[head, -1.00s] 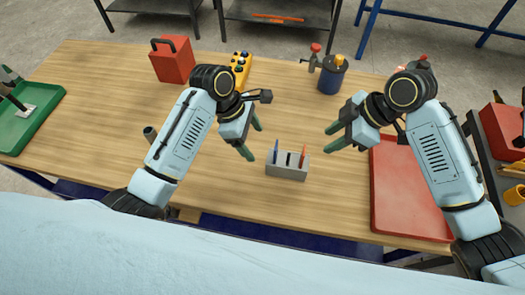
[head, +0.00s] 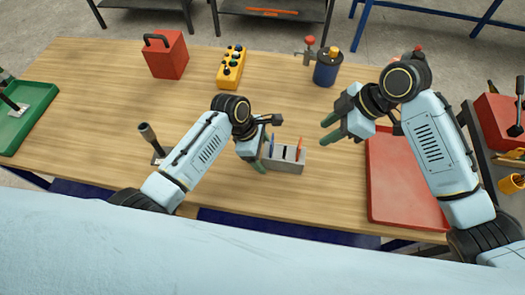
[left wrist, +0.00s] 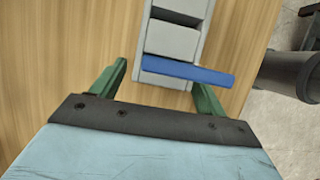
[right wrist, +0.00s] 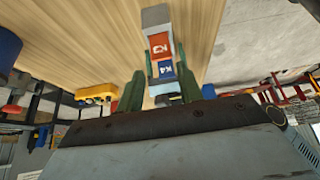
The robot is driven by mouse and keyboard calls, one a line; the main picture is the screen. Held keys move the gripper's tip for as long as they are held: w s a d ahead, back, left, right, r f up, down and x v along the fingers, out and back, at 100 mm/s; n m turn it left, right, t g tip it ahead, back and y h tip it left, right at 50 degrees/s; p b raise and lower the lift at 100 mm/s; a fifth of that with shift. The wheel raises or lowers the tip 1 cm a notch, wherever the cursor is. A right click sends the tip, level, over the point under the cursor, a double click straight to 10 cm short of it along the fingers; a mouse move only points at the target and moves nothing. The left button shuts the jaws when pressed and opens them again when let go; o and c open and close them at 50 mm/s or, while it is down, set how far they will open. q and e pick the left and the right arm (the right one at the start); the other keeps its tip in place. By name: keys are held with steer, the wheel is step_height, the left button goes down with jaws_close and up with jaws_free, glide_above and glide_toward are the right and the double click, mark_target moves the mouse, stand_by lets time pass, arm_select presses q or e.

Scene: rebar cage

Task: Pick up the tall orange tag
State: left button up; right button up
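The orange tag (head: 299,146) stands upright at the right end of a grey holder (head: 287,164) on the table. A blue tag (head: 271,146) stands at the holder's left end. My left gripper (head: 260,153) is open at that left end; in the left wrist view the blue tag (left wrist: 190,72) shows near its spread fingers, and the orange tag does not show. My right gripper (head: 330,128) is open and empty, right of the holder and above the table. The right wrist view shows the orange tag (right wrist: 160,46) beyond its fingers, with the blue tag (right wrist: 166,70).
A red tray (head: 395,190) lies to the right, under my right arm. A green tray (head: 30,118) is at the far left. A red box (head: 167,60), a yellow button box (head: 231,70) and a dark blue canister (head: 327,70) stand at the back.

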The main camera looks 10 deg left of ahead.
arm_select(q)
steer(key=c, duration=0.9)
steer(key=shift+c, duration=0.5)
arm_select(e)
steer(key=shift+c, duration=0.6)
steer(key=n+t+h, duration=0.6)
steer(key=n+t, duration=0.8)
steer(key=n, duration=0.4)
glide_toward(300, 145)
steer(key=w, duration=0.1)
steer(key=shift+f+x, duration=0.1)
steer(key=shift+x, duration=2.8)
steer(key=shift+f+x, duration=0.15)
steer(key=shift+x, duration=2.75)
